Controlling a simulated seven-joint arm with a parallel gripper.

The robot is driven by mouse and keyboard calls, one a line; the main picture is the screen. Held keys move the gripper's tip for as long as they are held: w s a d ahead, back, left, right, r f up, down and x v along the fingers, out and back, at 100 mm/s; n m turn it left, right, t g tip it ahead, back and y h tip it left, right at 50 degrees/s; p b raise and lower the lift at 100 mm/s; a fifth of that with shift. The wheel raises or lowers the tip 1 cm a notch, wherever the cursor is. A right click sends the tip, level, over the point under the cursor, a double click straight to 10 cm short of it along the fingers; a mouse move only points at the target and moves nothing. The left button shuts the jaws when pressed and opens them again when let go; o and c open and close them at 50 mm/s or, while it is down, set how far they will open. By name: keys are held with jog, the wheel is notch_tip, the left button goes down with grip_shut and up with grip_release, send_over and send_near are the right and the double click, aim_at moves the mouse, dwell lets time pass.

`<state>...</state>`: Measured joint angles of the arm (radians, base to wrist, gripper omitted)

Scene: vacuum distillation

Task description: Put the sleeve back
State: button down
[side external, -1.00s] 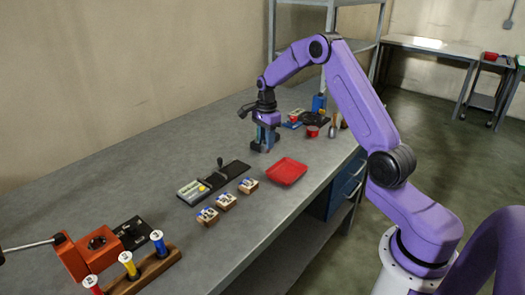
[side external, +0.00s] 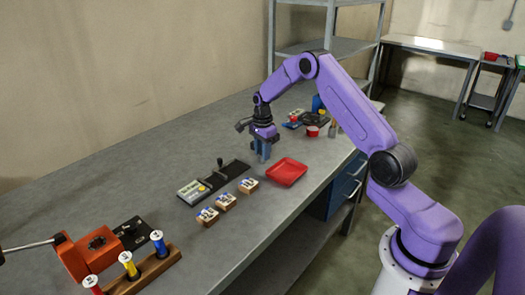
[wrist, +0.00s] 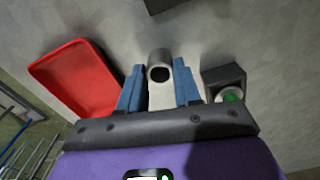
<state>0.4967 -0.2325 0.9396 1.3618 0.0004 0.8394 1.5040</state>
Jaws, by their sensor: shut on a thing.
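My gripper (wrist: 160,92) has blue fingers and is shut on a grey hollow sleeve (wrist: 160,62) in the wrist view. The sleeve's round dark opening shows just beyond the fingertips. In the side view my gripper (side external: 263,152) points down, low over the bench, left of the red tray. The sleeve cannot be made out there, and I cannot tell whether it touches the bench. A dark block with a green-topped round piece (wrist: 230,94) sits right of the fingers in the wrist view.
The red tray (side external: 287,172) lies close by and also shows in the wrist view (wrist: 75,78). A black board with a lever (side external: 222,180) and several small wooden blocks (side external: 226,202) lie nearer the camera. An orange vise (side external: 92,255) and a spool rack (side external: 150,270) stand front left.

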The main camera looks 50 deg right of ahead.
jog(key=c, duration=0.8)
grip_release()
jog(key=shift+f, duration=0.1)
notch_tip(320, 180, up, 12)
jog(key=s+a+r+n, duration=0.3)
jog(key=s+a+n, duration=0.4)
jog(key=a, duration=0.4)
jog(key=s+a+r+n, duration=0.3)
jog(key=s+a+n, duration=0.45)
jog(key=a, duration=0.35)
jog(key=s+n, duration=0.6)
jog(key=s, duration=0.2)
jog(key=s+a+f+n, duration=0.1)
jog(key=s+n, duration=0.5)
jog(key=s, duration=0.3)
jog(key=s+a+f+n, duration=0.1)
jog(key=s+n, duration=0.5)
jog(key=s, duration=0.3)
jog(key=shift+s, duration=0.1)
